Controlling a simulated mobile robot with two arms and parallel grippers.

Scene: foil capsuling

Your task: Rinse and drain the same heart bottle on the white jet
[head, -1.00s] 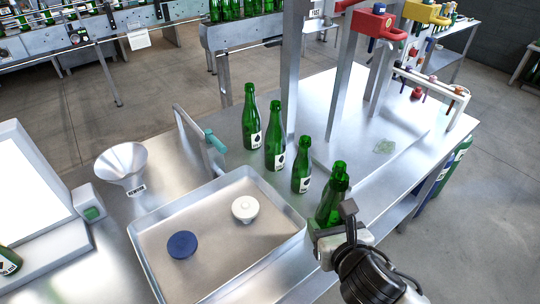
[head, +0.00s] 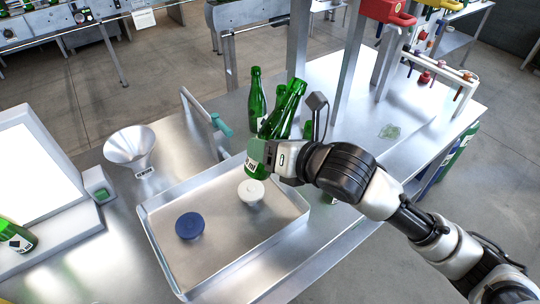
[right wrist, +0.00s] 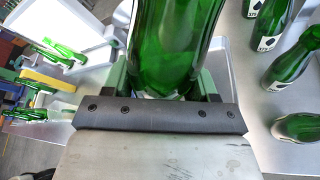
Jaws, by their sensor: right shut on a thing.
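My right gripper (head: 262,156) is shut on a green glass bottle (head: 278,115) low on its body. The bottle is tilted, its neck up and to the right, its base over the tray's back edge. Only a corner of its label shows, so I cannot read the symbol. In the right wrist view the bottle (right wrist: 175,45) sits between the fingers. The white jet (head: 250,192) stands in the shallow metal tray (head: 222,258), just below the held bottle in the head view and apart from it. A blue jet (head: 189,226) is left of it. My left gripper is not in view.
Other green bottles stand behind the held one, one clear at the back (head: 256,92); they also show in the right wrist view (right wrist: 292,62). A steel funnel (head: 131,146) and a lever with a teal handle (head: 222,126) are left. Posts rise behind.

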